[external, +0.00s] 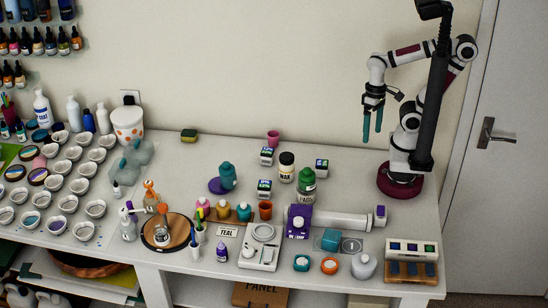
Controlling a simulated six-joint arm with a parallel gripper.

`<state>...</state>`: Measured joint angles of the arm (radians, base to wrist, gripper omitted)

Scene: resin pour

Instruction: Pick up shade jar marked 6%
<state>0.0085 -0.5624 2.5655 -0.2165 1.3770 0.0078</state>
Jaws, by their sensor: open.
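Three small square jars with white labels and dark print stand on the white table: one at the back (267,156), one nearer the front (264,188), and one to the right (321,168). The print is too small to read, so I cannot tell which is marked 6%. My gripper (373,127) has teal fingers pointing down. It is open and empty, raised above the table's back right, to the right of all three jars and apart from them.
A WAX jar (286,167) and a green bottle (307,184) stand among the jars. A teal bottle (228,177) is to the left. A purple device with a white cylinder (340,222) lies in front. The table's back right is clear.

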